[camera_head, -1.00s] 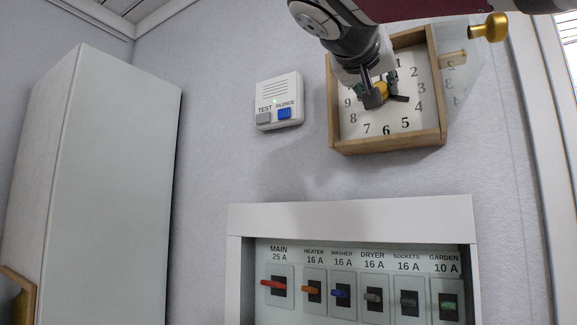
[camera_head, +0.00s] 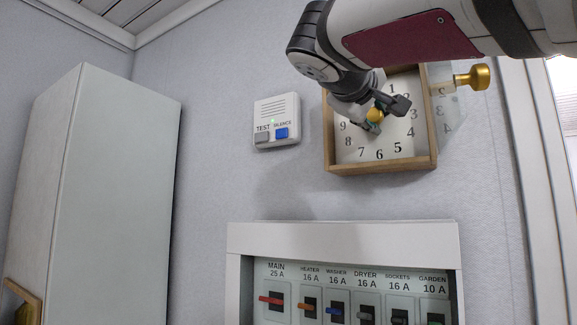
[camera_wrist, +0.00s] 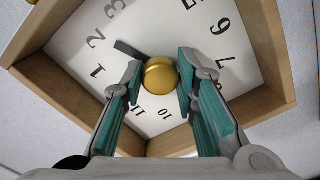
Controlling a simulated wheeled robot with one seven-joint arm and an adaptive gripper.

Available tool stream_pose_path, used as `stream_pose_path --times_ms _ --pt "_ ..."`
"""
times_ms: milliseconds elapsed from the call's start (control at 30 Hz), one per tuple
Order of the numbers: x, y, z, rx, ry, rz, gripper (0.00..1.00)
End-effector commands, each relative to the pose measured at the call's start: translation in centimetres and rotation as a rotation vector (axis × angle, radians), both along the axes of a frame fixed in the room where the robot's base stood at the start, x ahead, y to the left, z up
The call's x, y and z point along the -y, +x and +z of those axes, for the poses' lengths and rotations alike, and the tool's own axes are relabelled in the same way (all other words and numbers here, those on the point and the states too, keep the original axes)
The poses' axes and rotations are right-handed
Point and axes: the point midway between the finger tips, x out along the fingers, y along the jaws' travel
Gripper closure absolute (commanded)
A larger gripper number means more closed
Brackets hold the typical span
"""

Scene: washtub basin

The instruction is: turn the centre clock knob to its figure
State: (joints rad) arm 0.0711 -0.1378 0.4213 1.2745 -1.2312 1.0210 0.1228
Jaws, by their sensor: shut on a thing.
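The square clock has a wooden frame (camera_head: 434,135) and a white face (camera_head: 352,150) with black figures. It hangs on the wall at the upper right in the head view. The brass centre knob (camera_head: 375,115) sits in the middle of the face. In the wrist view, my gripper (camera_wrist: 160,82) has one green-padded finger on each side of the round knob (camera_wrist: 160,76) and is shut on it. A dark pointer (camera_wrist: 128,49) extends from the knob roughly toward the 2. In the head view, my fingers hide the pointer and some figures.
A clear panel with a brass handle (camera_head: 472,76) stands out at the clock's right side. Left of the clock is a white alarm box (camera_head: 277,122) with grey and blue buttons. Below is a breaker panel (camera_head: 340,238). A tall white cabinet (camera_head: 110,190) stands at left.

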Motion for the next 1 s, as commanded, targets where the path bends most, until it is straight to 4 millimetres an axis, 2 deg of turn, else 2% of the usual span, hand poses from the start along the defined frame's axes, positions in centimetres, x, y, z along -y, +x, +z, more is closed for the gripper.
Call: stream_pose_path --times_ms 300,767,800,833,867,1000 --pt "-0.05 0.02 -0.02 -0.052 -0.075 0.001 1.00" --pt "-0.06 0.05 -0.06 -0.056 -0.083 0.002 1.00" --pt "-0.06 0.05 -0.06 -0.056 -0.083 0.002 0.66" --pt "-0.06 0.05 -0.06 -0.056 -0.083 0.002 0.59" --pt "-0.06 0.05 -0.06 -0.056 -0.083 0.002 0.53" --pt "-0.04 0.04 -0.04 -0.056 -0.083 0.001 0.53"
